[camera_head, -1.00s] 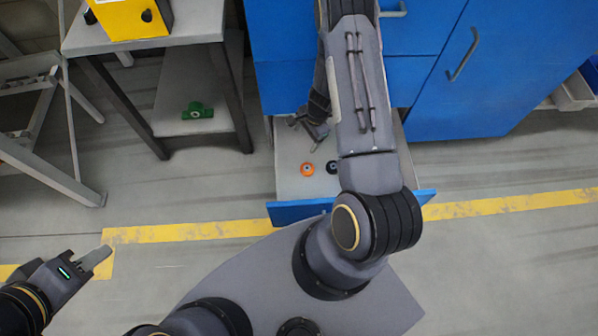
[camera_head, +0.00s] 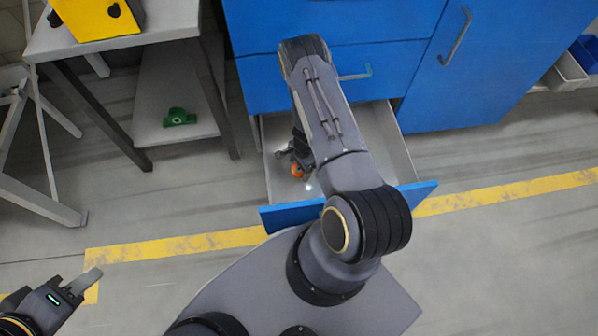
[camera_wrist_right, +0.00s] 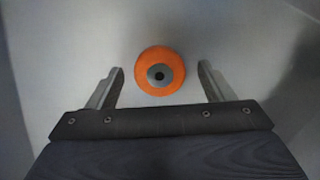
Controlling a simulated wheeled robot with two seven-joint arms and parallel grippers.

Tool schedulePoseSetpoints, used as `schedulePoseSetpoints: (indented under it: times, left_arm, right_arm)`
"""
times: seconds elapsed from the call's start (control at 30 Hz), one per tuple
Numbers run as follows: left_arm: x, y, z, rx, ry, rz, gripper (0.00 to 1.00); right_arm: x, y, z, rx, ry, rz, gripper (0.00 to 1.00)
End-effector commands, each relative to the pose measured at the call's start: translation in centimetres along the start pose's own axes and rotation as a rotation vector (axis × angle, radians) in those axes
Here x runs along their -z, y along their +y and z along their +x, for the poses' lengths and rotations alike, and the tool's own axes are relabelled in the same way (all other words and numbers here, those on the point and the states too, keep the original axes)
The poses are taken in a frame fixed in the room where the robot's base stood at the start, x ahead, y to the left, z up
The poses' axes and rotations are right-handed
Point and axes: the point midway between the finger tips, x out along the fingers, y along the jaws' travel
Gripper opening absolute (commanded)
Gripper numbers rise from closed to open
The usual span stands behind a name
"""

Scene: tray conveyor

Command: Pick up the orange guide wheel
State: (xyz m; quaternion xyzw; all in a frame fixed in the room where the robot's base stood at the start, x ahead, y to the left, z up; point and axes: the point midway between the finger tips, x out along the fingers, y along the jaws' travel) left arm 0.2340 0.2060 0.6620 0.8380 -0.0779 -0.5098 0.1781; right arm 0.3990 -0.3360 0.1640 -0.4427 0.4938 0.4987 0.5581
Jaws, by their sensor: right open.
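The orange guide wheel (camera_head: 297,170) lies on the floor of the open drawer, near its left side. In the right wrist view the orange guide wheel (camera_wrist_right: 160,60) is an orange ring with a grey hub and dark centre hole. My right gripper (camera_wrist_right: 160,78) is open, with one finger on each side of the wheel and gaps between. In the head view my right gripper (camera_head: 296,160) is at the wheel, partly hidden by my arm. My left gripper (camera_head: 80,284) is at the lower left, away from the drawer; its jaw opening is unclear.
The open drawer (camera_head: 290,215) belongs to a blue cabinet (camera_head: 340,22); its walls surround the wheel. A grey table (camera_head: 180,20) with a yellow box (camera_head: 92,18) stands at left, a green part (camera_head: 178,117) on its lower shelf. Blue and grey bins are at far right.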

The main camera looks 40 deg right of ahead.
Motion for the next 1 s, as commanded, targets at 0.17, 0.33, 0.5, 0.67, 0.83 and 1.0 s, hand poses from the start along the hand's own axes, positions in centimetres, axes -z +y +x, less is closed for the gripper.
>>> schedulePoseSetpoints:
  times: [0.17, 0.33, 0.5, 0.67, 0.83, 1.0]
  left_arm:
    - [0.0, 0.0, -0.1, 0.0, 0.0, 0.0, 0.36]
    - [0.0, 0.0, -0.1, 0.0, 0.0, 0.0, 0.36]
    - [0.0, 0.0, -0.1, 0.0, 0.0, 0.0, 0.36]
    - [0.0, 0.0, -0.1, 0.0, 0.0, 0.0, 0.36]
    - [0.1, 0.1, -0.3, 0.0, 0.0, 0.0, 0.36]
    - [0.7, 0.7, -1.4, 0.0, 0.0, 0.0, 0.36]
  right_arm:
    - [0.0, 0.0, 0.0, 0.0, 0.0, 0.0, 0.75]
    - [0.0, 0.0, 0.0, 0.0, 0.0, -0.001, 0.54]
    - [0.0, 0.0, -0.1, 0.0, 0.0, -0.001, 0.32]
    - [0.0, 0.0, -0.1, 0.0, 0.0, -0.001, 0.26]
    - [-0.1, -0.1, -0.6, 0.001, 0.0, -0.001, 0.26]
    - [-0.4, -0.1, -3.6, 0.002, 0.0, -0.002, 0.26]
